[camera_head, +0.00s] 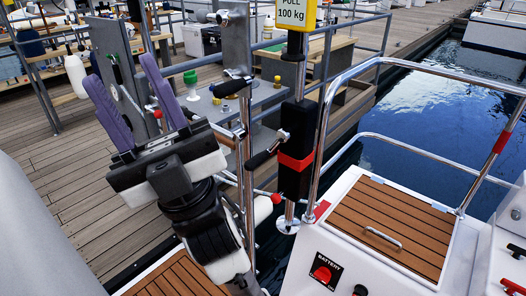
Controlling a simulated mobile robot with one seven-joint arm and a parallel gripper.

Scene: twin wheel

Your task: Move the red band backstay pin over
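A red band (296,161) wraps a black sleeve (296,128) on an upright metal post right of centre. A pin or lever with a black grip (262,158) sticks out to the left of the sleeve near the band. A second dark-gripped lever (228,88) is higher up, left of the post. A small red ball knob (276,198) is just below the sleeve. My gripper (120,70) is on the left with its two purple fingers wide apart and nothing between them. It is clear of the post and levers. Which part is the backstay pin is hard to tell.
Steel rails (345,75) arch over the boat's wooden hatch (384,222) on the right. A panel with a red battery switch (325,270) is at the bottom. A yellow sign (291,16) tops the post. Water lies right.

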